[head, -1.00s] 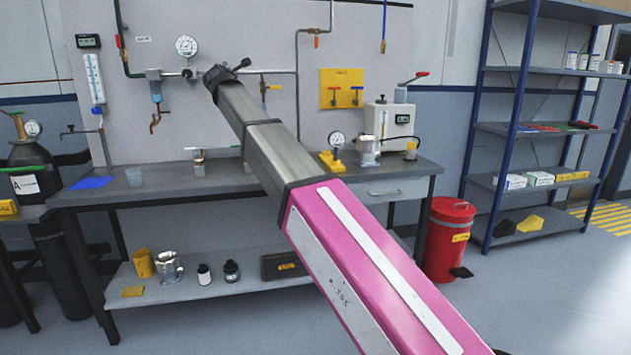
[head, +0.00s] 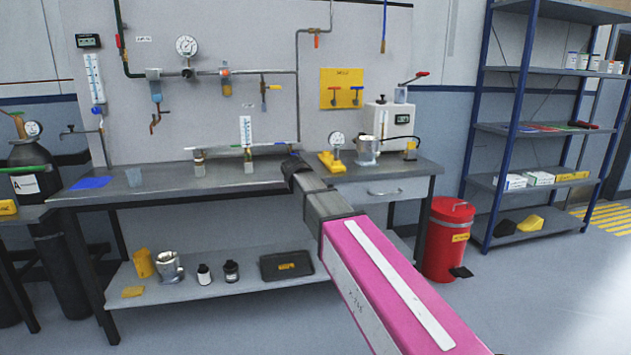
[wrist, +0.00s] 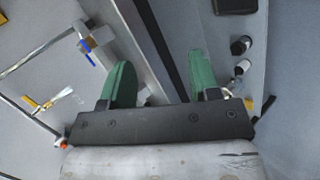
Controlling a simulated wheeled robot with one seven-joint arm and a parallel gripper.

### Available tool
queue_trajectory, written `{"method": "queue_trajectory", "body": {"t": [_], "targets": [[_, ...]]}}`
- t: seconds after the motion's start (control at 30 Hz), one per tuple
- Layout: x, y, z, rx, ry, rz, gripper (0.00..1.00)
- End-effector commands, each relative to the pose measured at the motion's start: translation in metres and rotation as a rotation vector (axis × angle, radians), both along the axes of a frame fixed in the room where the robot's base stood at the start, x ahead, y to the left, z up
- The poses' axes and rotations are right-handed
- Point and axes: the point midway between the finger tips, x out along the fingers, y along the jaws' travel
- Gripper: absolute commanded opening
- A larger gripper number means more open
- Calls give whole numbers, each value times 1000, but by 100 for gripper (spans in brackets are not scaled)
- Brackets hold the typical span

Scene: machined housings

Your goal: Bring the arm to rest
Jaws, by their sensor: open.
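My arm, with its pink and white link, reaches from the lower right toward the workbench (head: 225,185) in the head view. Its dark end shows near the bench's front edge, right of the middle. My gripper's fingers cannot be made out in the head view. In the wrist view my gripper (wrist: 162,85) shows two green fingers set well apart, with nothing held between them. The grey bench edge runs behind the fingers there.
The bench bears a yellow-based gauge (head: 335,155) and a white machine (head: 388,125) right of my arm. A lower shelf holds small bottles and a dark case (head: 287,266). A red bin (head: 448,235) and blue-framed shelving (head: 520,130) stand to the right.

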Motion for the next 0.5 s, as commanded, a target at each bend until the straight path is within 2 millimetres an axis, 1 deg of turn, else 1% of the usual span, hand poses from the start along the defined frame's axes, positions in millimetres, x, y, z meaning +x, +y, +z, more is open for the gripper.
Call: {"method": "queue_trajectory", "body": {"t": [0.03,0.07,0.1,0.17,0.2,0.27,0.3,0.37,0.4,0.47,0.5], "targets": [[-15,-24,-28,44,46,-58,56],[-22,-35,-43,72,74,-94,56],[-31,-51,-61,112,108,-145,56],[-47,-73,-90,170,161,-224,56],[-59,-87,-108,208,198,-280,56],[-77,-109,-135,264,250,-367,56],[-91,-122,-152,301,283,-425,56],[-112,-142,-177,355,333,-516,56],[-127,-155,-192,390,367,-579,56],[-150,-172,-214,440,415,-673,56],[-166,-183,-228,472,444,-739,56]]}}
